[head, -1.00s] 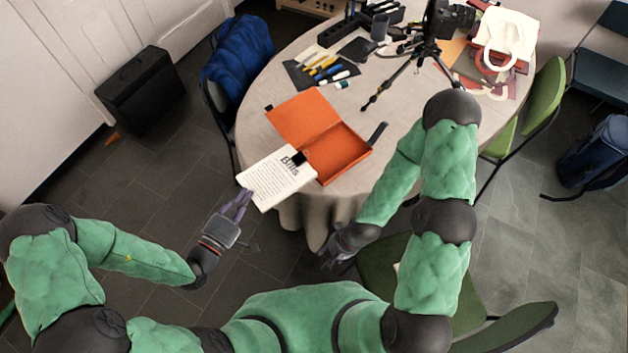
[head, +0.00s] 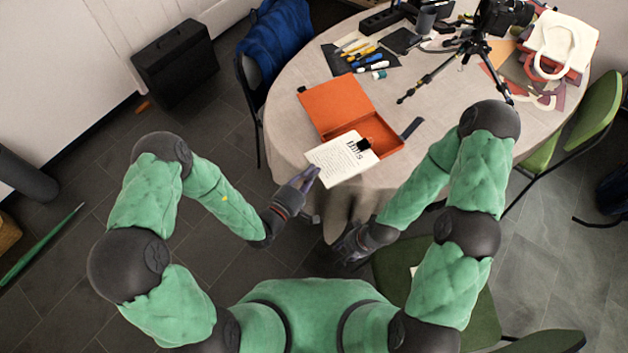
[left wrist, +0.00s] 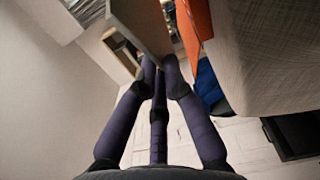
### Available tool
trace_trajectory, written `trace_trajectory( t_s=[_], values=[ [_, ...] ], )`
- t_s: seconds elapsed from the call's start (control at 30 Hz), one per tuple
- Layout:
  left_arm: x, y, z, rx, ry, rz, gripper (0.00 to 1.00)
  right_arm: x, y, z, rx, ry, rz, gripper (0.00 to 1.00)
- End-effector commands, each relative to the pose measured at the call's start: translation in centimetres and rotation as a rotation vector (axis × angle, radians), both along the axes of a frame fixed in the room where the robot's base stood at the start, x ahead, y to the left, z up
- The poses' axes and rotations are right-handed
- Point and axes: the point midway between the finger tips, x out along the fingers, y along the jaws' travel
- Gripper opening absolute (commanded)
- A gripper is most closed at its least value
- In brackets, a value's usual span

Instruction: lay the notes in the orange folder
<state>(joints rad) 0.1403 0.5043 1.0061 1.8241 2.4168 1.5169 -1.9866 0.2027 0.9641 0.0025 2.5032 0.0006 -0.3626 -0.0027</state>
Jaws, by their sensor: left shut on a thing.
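The notes (head: 340,165), a white printed sheaf headed "Bills" with a black clip (head: 364,144), are held by my left gripper (head: 311,178) at their near left edge. Their clip end lies over the open box half of the orange folder (head: 395,145); the rest sticks out over the folder's near left side and the table edge. The raised lid half is empty. In the left wrist view my left fingers (left wrist: 160,75) are closed on the notes (left wrist: 142,22), with the orange folder (left wrist: 195,18) beside them. My right gripper (head: 347,250) hangs low by the table's front; its fingers are unclear.
The round table (head: 290,110) carries pens on a dark mat (head: 358,60), a tripod with camera (head: 475,45) and a white bag (head: 560,42) behind the folder. A blue-draped chair (head: 280,40) stands left; green chairs stand right and in front.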

Motion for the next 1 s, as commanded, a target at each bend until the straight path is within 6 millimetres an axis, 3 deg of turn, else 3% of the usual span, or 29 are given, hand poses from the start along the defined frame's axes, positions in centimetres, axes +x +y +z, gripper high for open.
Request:
trace_trajectory(
  t_s=[0.17,0.4,0.83,0.9,0.93,1.0],
  values=[
    [0.3,-0.7,-0.9,-0.001,-0.001,-0.001,0.0,0.0,0.0,-0.5,0.0,0.0,0.0,0.4],
    [0.5,-0.8,-4.1,0.0,0.001,0.001,0.0,0.0,0.0,-2.5,0.0,0.0,0.0,0.4],
    [0.4,-0.8,-4.4,0.0,0.0,0.0,0.0,0.0,0.0,-2.6,0.0,-0.001,0.0,0.4],
    [0.4,-0.8,-4.4,0.0,0.0,0.0,0.27,0.0,0.0,-2.6,0.0,0.0,0.0,0.4],
    [0.4,-0.8,-4.4,0.0,0.0,0.0,0.33,0.0,0.0,-2.6,0.0,0.0,0.0,0.4],
    [0.4,-0.8,-4.4,0.0,0.0,0.0,0.33,0.0,0.0,-2.6,0.0,0.0,0.0,0.4]
  ],
)
